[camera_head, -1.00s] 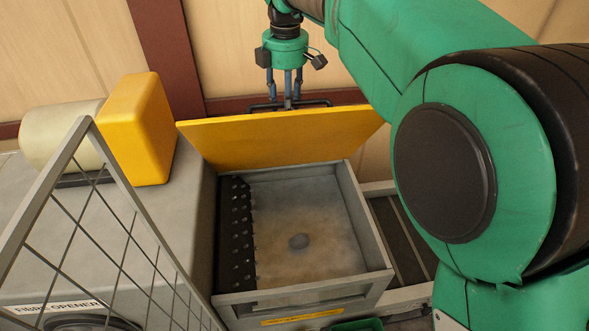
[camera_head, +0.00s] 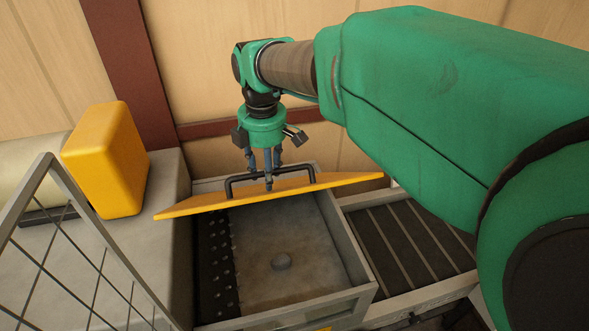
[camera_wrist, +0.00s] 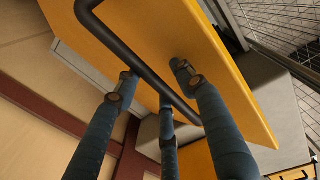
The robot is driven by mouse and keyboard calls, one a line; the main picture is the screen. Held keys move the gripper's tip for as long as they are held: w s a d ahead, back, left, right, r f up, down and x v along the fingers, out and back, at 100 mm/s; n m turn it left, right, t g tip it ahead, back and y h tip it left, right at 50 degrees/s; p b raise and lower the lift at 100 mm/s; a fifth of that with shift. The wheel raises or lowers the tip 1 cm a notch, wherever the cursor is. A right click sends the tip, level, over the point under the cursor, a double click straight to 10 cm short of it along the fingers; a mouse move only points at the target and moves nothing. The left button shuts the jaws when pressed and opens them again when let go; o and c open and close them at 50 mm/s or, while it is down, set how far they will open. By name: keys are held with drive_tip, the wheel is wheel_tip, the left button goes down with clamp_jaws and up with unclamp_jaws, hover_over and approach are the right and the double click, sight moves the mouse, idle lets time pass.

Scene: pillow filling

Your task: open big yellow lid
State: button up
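The big yellow lid (camera_head: 215,200) is seen nearly edge-on above the back part of the grey bin (camera_head: 358,258). It is tilted, not lying flat shut, and the bin's inside shows below it. It also fills much of the wrist view (camera_wrist: 190,38). A black bar handle (camera_head: 229,187) stands on its outer face; it also shows in the wrist view (camera_wrist: 122,50). My gripper (camera_head: 265,178) points down at the handle. In the wrist view its three blue fingers (camera_wrist: 158,85) are spread, with the bar passing between them and gaps beside it.
A yellow rounded block (camera_head: 105,160) and a cream roll (camera_head: 30,175) sit on the grey machine at left. A wire mesh guard (camera_head: 80,250) stands at front left. A slatted unit (camera_head: 410,245) adjoins the bin at right. A wooden wall is close behind.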

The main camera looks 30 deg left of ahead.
drive_tip(key=shift+s+d+f+b, duration=0.2)
drive_tip(key=shift+s+d+f, duration=0.4)
drive_tip(key=shift+f, duration=0.2)
drive_tip(key=shift+s+d+f+b, duration=0.15)
drive_tip(key=shift+s+d+f, duration=0.4)
drive_tip(key=shift+f, duration=0.2)
drive_tip(key=shift+r, duration=0.1)
drive_tip(key=shift+w+a+r+p, duration=0.2)
drive_tip(key=shift+a+r+p, duration=0.05)
drive_tip(key=shift+r, duration=0.35)
drive_tip(key=shift+w+a+r+p, duration=0.2)
drive_tip(key=shift+r+p, duration=0.05)
drive_tip(key=shift+r, duration=0.3)
drive_tip(key=w+a+r, duration=0.2)
drive_tip(key=r, duration=0.4)
drive_tip(key=w+a+r, duration=0.1)
drive_tip(key=r, duration=0.5)
drive_tip(key=shift+w+a, duration=0.4)
